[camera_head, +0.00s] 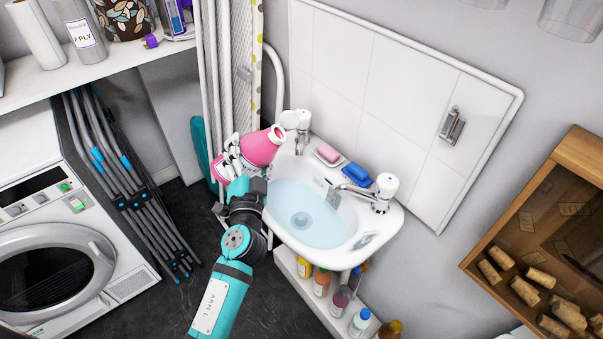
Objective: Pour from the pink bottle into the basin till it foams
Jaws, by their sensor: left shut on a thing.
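The white basin (384,238) is fixed to the wall and holds pale blue water. No foam shows on the water, and I see no stream from the bottle. My right gripper is not in view.
Two taps (382,193) stand on the basin's back edge, with pink soap (328,154) and a blue sponge (357,175) between them. Several bottles (321,282) stand on a low shelf below. A drying rack (130,180) and a washing machine (55,265) are at left.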

